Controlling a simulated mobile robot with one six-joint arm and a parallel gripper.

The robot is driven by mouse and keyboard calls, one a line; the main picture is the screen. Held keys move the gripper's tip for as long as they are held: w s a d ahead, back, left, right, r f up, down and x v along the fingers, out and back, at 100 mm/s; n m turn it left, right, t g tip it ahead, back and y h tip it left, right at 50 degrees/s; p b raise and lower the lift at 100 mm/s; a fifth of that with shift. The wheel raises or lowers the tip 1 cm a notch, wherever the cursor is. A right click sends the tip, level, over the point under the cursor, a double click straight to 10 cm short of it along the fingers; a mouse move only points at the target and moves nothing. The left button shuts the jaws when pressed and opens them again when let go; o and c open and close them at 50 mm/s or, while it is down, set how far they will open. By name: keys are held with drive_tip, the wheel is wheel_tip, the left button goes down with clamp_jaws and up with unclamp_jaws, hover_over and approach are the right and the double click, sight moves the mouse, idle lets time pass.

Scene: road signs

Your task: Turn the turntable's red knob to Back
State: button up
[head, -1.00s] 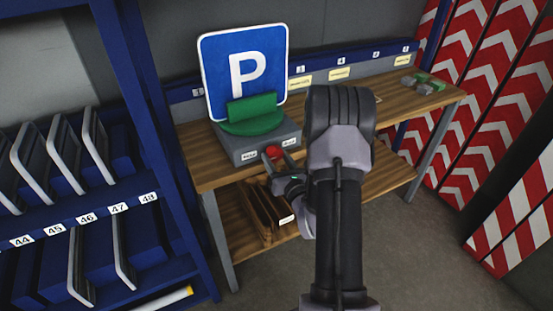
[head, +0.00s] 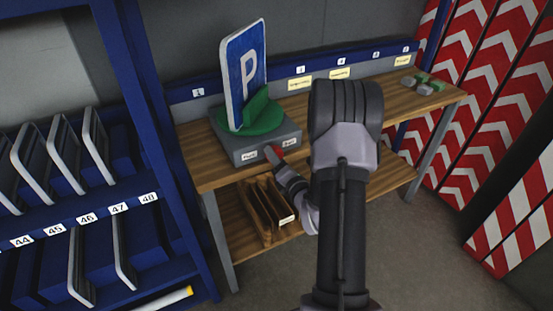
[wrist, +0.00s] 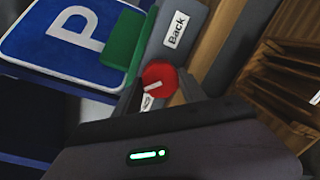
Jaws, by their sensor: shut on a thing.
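The turntable is a grey box (head: 240,157) with a green disc (head: 262,119) on top, standing on the wooden bench. A blue P parking sign (head: 243,75) stands upright in the green holder and is turned well to one side. The red knob (wrist: 159,76) is on the box's front, with a white pointer line. In the wrist view the Back label (wrist: 176,29) shows beside it; another label is partly hidden behind my gripper. My gripper (head: 273,152) is shut on the red knob, which is mostly covered in the head view.
The wooden bench (head: 350,105) has free room right of the turntable, with small green and grey pieces (head: 424,84) at its far right end. A brown file holder (head: 262,208) sits on the lower shelf. A blue rack (head: 95,212) stands at left.

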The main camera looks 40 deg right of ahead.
drive_tip(key=m, duration=0.8)
drive_tip(key=m+y, duration=0.1)
drive_tip(key=m, duration=0.7)
drive_tip(key=m+t+y, duration=0.1)
drive_tip(key=m, duration=0.7)
drive_tip(key=shift+d+r+m, duration=0.15)
drive_tip(key=shift+d+m, duration=0.15)
drive_tip(key=shift+m, duration=0.1)
idle(0.4)
drive_tip(key=o, duration=1.4)
drive_tip(key=shift+c, duration=0.2)
drive_tip(key=shift+s, duration=0.1)
